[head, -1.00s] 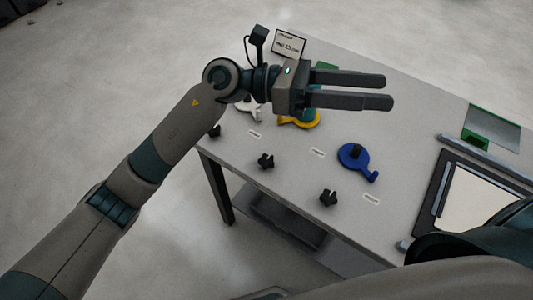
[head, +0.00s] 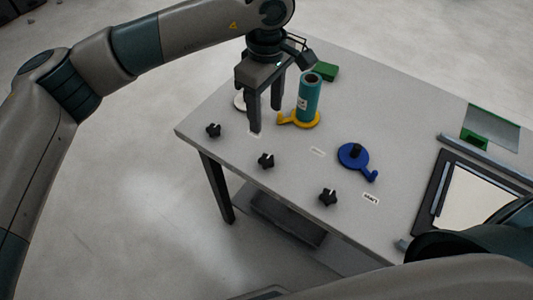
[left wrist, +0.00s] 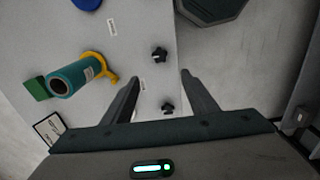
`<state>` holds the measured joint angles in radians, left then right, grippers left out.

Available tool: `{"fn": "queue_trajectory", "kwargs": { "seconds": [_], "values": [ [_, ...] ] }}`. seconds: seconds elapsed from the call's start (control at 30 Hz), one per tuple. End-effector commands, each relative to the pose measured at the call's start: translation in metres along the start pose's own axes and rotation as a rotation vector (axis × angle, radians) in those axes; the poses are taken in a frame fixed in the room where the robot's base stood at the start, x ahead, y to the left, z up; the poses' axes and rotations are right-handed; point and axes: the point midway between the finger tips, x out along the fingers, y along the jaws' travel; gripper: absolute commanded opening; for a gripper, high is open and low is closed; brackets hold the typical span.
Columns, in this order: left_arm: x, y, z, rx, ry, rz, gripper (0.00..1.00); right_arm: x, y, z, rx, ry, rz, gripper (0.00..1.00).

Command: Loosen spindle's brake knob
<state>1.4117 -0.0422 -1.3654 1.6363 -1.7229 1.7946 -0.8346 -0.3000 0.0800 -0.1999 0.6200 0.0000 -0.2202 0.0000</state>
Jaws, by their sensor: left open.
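Three black star-shaped knobs sit along the table's front edge: a left one (head: 213,130), a middle one (head: 265,160) and a right one (head: 327,196). Behind them are a white spindle (head: 239,101), partly hidden by my gripper, a yellow spindle (head: 304,122) with a teal roll (head: 309,97) upright on it, and an empty blue spindle (head: 352,157). My left gripper (head: 264,119) is open and empty, fingers pointing down, just left of the yellow spindle. In the left wrist view, two knobs (left wrist: 159,54) (left wrist: 167,108) show around the gap between the fingers. My right gripper is not in view.
A green block (head: 325,71) lies behind the roll. A dark-framed panel (head: 482,200) and a grey-green plate (head: 491,128) lie on the right of the table (head: 400,120). Small white labels lie between the knobs and spindles.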

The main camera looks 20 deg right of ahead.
Motion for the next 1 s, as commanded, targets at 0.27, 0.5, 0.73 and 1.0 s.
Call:
{"fn": "queue_trajectory", "kwargs": {
  "seconds": [0.27, 0.5, 0.73, 1.0],
  "values": [
    [0.002, 0.0, 0.001, -0.001, -0.004, 0.0, 0.53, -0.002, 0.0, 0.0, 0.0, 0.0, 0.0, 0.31],
    [0.02, -0.001, 0.001, -0.001, -0.007, -0.002, 0.53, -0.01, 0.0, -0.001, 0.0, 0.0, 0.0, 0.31],
    [0.054, -0.001, 0.002, -0.002, -0.008, -0.003, 0.53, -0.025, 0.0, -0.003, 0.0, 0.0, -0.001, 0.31],
    [0.103, -0.001, 0.002, -0.003, -0.008, -0.003, 0.53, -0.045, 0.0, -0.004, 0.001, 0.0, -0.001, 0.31]
  ]
}}
